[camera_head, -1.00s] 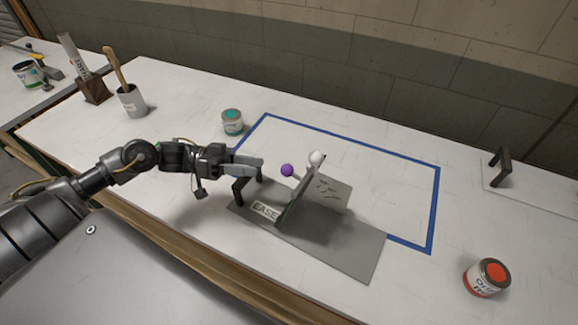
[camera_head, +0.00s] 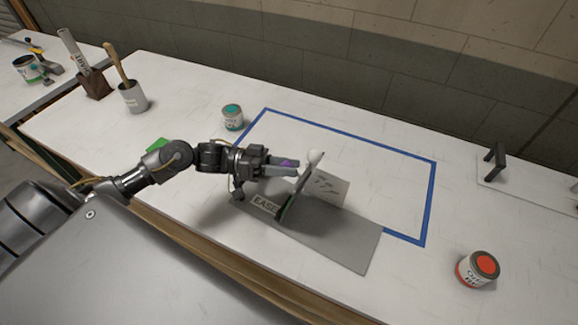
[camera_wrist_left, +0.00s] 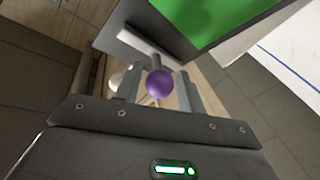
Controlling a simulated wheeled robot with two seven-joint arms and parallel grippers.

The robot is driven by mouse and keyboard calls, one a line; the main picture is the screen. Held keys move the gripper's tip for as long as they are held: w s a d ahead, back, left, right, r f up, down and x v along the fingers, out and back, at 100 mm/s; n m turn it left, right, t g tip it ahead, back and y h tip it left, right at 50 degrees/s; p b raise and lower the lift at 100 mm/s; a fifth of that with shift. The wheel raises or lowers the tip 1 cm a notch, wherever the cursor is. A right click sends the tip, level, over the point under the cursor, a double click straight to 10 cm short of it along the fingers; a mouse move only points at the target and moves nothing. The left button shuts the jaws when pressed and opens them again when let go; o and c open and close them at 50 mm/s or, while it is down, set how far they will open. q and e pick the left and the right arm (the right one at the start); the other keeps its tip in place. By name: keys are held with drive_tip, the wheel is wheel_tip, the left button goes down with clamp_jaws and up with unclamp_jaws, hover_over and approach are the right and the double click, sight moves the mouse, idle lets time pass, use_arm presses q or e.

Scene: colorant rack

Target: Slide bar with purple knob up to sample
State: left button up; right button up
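The small purple knob (camera_head: 287,162) is between the fingers of my left gripper (camera_head: 284,167), left of the tilted board (camera_head: 303,182) on the grey stand (camera_head: 345,240). In the left wrist view the purple knob (camera_wrist_left: 160,83) sits between two grey fingers spaced about its width apart; I cannot tell whether they touch it. A pale bar (camera_wrist_left: 140,42) crosses just beyond the knob, by a green face (camera_wrist_left: 215,18) of the board. A white knob (camera_head: 314,156) shows at the board's top. My right gripper is out of view.
A dark handle (camera_head: 495,162) stands at the right. A green patch (camera_head: 158,145) lies left of my wrist. The blue-outlined area (camera_head: 375,180) is mostly clear.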

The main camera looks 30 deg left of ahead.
use_arm(q)
clamp_jaws()
drive_tip(key=shift+a+f+b, duration=0.2)
drive_tip(key=shift+f+b, duration=0.05)
drive_tip(key=shift+f, duration=0.4)
drive_tip(key=shift+a+f+b, duration=0.15)
drive_tip(key=shift+f+b, duration=0.1)
drive_tip(key=shift+f, duration=0.35)
drive_tip(key=shift+o, duration=1.1)
unclamp_jaws()
drive_tip(key=shift+a, duration=0.1)
